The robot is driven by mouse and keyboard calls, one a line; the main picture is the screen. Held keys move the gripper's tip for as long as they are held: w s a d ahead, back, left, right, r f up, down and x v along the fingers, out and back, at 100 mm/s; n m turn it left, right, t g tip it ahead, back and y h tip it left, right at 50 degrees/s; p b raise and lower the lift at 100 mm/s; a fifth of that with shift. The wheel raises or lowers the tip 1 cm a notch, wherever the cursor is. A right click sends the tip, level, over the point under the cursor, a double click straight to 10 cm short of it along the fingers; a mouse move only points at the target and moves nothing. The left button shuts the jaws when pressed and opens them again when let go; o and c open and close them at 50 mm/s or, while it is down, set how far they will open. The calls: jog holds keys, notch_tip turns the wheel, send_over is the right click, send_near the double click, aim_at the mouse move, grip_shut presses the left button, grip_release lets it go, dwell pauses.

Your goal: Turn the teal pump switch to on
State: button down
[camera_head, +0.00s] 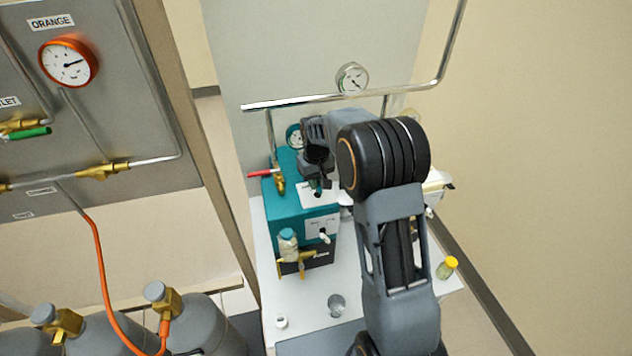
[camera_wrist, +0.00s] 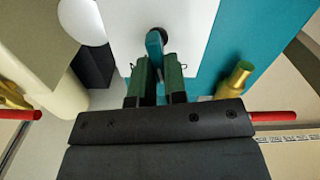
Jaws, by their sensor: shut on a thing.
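The teal pump (camera_head: 286,205) stands on a white bench, with a white plate on its top face. The pump switch is a small teal lever (camera_wrist: 155,44) on a dark round hub, set on the white plate (camera_wrist: 190,30) in the wrist view. My gripper (camera_wrist: 158,66) has its two dark green fingers on either side of the lever, shut on it. In the head view my gripper (camera_head: 318,186) is over the pump's top, and my arm and gripper hide most of the plate and the lever. I cannot read any on or off marking.
A brass valve with a red handle (camera_head: 259,173) stands close left of my gripper. A steel pipe (camera_head: 300,101) with gauges runs behind. A small bottle (camera_head: 287,242) hangs on the pump's front. A yellow-capped jar (camera_head: 447,268) and a glass (camera_head: 336,305) stand on the bench.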

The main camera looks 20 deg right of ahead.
jog(key=shift+d+m, duration=0.1)
jog(key=shift+m, duration=0.9)
jog(key=c, duration=1.2)
grip_release()
jog(key=shift+o, duration=0.2)
notch_tip(320, 180, up, 14)
jog(key=b, duration=0.1)
jog(key=shift+f, duration=0.1)
